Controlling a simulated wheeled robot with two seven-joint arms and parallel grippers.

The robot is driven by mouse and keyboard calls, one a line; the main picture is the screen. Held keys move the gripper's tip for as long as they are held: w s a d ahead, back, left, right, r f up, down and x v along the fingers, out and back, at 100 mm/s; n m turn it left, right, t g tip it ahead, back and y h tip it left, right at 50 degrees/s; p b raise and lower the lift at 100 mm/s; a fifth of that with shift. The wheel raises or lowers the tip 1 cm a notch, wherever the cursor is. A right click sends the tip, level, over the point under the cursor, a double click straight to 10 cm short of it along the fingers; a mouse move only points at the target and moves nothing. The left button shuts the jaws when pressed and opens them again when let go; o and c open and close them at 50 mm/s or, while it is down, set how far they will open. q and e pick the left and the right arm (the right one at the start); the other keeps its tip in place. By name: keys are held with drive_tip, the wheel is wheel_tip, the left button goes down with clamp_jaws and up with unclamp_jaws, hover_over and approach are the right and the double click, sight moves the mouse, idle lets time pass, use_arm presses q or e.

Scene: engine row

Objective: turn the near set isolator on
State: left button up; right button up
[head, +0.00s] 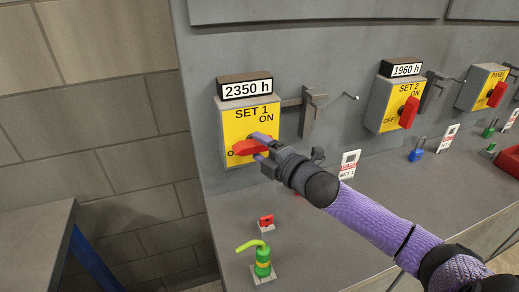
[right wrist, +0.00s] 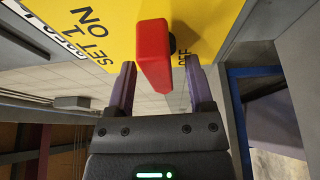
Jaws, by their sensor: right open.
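The SET 1 isolator (head: 234,118) is a yellow-faced box on the grey panel, under a 2350 h sign. Its red handle (head: 248,147) lies nearly level, with its left end over the OFF mark; ON is printed at the upper right. My right gripper (head: 262,149) is open at the handle, one purple finger above it and one below. In the right wrist view the red handle (right wrist: 154,55) stands between the open fingers (right wrist: 161,66), with a visible gap on both sides. My left gripper is in neither view.
A bracket (head: 309,112) juts out just right of the box. The SET 2 isolator (head: 386,103) is further right. A green bottle-like item (head: 262,263), a red tag item (head: 266,222) and a SET 1 tag (head: 349,164) stand on the ledge below. A grey table (head: 36,236) is at left.

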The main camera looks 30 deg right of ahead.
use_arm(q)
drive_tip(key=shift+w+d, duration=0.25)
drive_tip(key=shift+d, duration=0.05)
use_arm(e)
drive_tip(key=shift+w, duration=0.2)
